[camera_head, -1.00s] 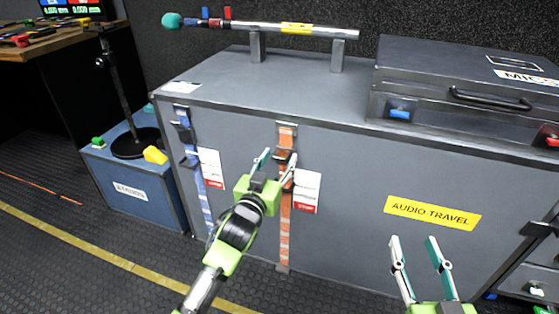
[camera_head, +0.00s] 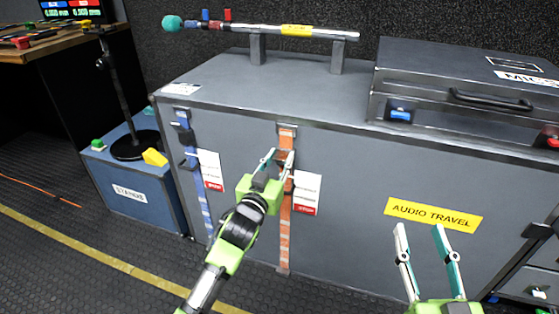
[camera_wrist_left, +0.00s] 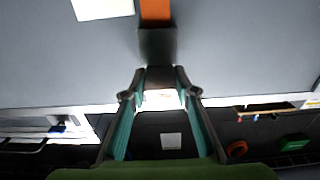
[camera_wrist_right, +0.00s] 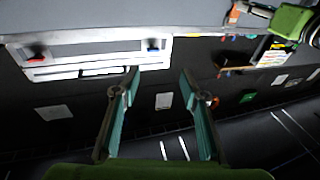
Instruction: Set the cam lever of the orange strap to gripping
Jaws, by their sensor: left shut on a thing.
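The orange strap (camera_head: 286,222) hangs down the front of the grey case, with a dark cam buckle near its upper part. My left gripper (camera_head: 277,158) is at this buckle, its fingers closed in on the dark cam lever (camera_wrist_left: 159,76). In the left wrist view the lever sits between the fingertips, with the orange strap (camera_wrist_left: 155,12) beyond it. The gripper partly hides the buckle, so the lever's exact angle is hard to tell. My right gripper (camera_head: 427,228) is open and empty in front of the case, below the yellow label.
A blue strap (camera_head: 190,160) with its own buckle hangs to the left. White tags with red ends (camera_head: 307,194) hang beside both straps. A grey mic case (camera_head: 470,80) and a raised pole (camera_head: 290,30) are on top. A blue box (camera_head: 130,190) stands left.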

